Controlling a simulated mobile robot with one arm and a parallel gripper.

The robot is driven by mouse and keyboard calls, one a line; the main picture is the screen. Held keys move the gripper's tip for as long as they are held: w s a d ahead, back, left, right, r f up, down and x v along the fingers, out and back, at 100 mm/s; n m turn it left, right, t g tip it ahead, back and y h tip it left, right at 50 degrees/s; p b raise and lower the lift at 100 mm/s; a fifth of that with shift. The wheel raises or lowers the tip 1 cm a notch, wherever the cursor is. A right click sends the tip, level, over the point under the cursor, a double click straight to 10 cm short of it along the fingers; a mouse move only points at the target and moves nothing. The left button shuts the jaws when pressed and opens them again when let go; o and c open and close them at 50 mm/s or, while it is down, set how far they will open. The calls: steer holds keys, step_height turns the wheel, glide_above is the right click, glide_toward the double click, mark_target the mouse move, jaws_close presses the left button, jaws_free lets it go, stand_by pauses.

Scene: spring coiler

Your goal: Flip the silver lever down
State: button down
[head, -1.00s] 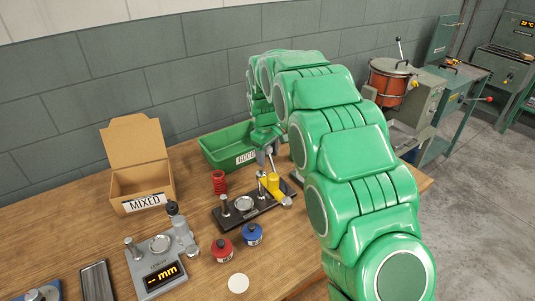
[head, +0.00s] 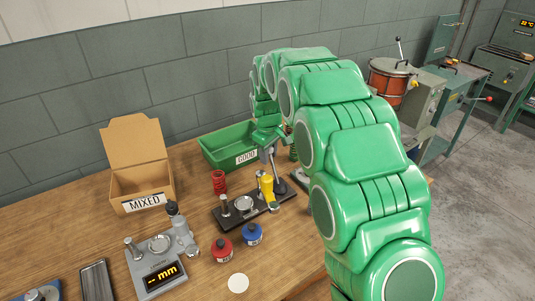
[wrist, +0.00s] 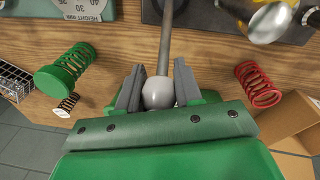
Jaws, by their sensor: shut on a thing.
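The silver lever shows in the wrist view as a grey rod (wrist: 165,40) ending in a round grey knob. My gripper (wrist: 157,92) is shut on that knob, one dark finger on each side. In the head view the lever's rod (head: 271,158) stands steeply, just under my gripper (head: 266,143). A yellow part (head: 266,186) is beside the rod's lower end, on the black-based device (head: 228,219). My arm and gripper hide the knob in the head view.
A red spring (head: 219,182) stands left of the device. Behind it is the green GOOD tray (head: 215,155). A green spring (wrist: 65,68) shows in the wrist view. Red (head: 222,248) and blue (head: 252,234) round pieces are in front; the MIXED box (head: 130,188) is left.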

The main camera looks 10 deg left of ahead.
steer(key=shift+s+d+r+t+y, duration=0.5)
steer(key=shift+s+d+r+y, duration=0.05)
steer(key=shift+s+y, duration=0.05)
steer(key=shift+s+d+r+t+y, duration=0.25)
steer(key=shift+s+d+t+y, duration=0.45)
steer(key=shift+s+d+r+t+y, duration=0.2)
steer(key=shift+s+d+t+y, duration=0.5)
steer(key=s+d+f, duration=0.1)
steer(key=s+d, duration=0.3)
steer(key=shift+s+d+f, duration=0.15)
steer(key=c, duration=0.8)
jaws_free()
